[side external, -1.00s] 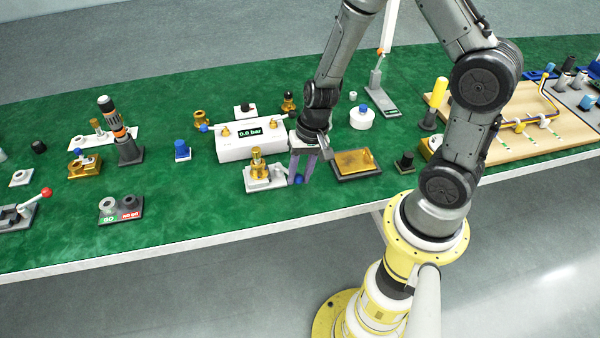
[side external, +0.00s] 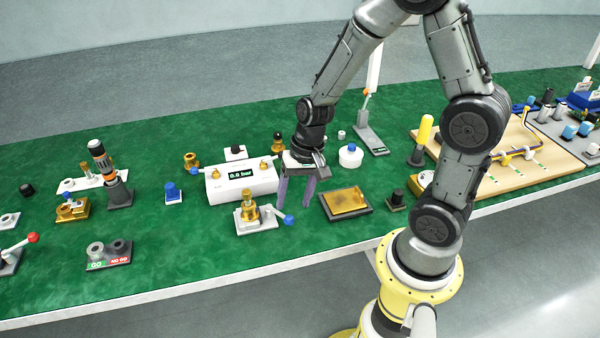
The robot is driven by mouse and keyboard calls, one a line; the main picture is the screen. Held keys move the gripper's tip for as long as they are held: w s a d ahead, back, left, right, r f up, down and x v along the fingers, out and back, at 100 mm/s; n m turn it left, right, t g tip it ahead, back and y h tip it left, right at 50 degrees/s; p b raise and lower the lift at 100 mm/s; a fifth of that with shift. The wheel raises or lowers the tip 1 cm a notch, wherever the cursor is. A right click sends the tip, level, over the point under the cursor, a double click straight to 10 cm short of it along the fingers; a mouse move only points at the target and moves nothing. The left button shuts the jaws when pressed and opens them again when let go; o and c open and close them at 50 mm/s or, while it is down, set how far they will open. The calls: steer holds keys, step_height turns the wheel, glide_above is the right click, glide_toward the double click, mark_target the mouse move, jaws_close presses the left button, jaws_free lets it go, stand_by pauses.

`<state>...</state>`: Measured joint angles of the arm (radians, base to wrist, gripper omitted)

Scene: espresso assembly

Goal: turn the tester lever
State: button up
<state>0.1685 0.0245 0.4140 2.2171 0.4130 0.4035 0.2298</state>
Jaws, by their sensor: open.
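The white tester box (side external: 240,192) stands mid-table. Its green display appears to read 0.0 bar, though the digits are small. A small blue knob (side external: 194,171) sits at its left end. In front of the box, a brass fitting (side external: 251,208) stands on a white plate, and a lever with a blue ball end (side external: 288,219) points right from it. I cannot tell for certain which of the two is the tester lever. My gripper (side external: 294,204) is open and empty, fingers pointing down, just above or behind the blue ball in the picture. Contact is not visible.
A dark tray with a tan pad (side external: 345,202) lies close to the right of my gripper. A white round container with a blue top (side external: 350,156) stands behind it. A dark-based brass piece (side external: 278,143) is behind the tester.

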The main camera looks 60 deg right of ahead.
step_height(320, 180, up, 8)
steer(key=s+d, duration=0.1)
steer(key=shift+r, duration=0.1)
stand_by(0.3)
steer(key=s+a+r+n+t, duration=0.3)
steer(key=s+r+n+t, duration=0.15)
steer(key=r, duration=0.55)
steer(key=s+n+h, duration=0.1)
steer(key=s+n, duration=0.3)
steer(key=s, duration=0.3)
steer(key=shift+s+d+r+h, duration=0.25)
steer(key=shift+s+r+h, duration=0.1)
steer(key=shift+r, duration=0.1)
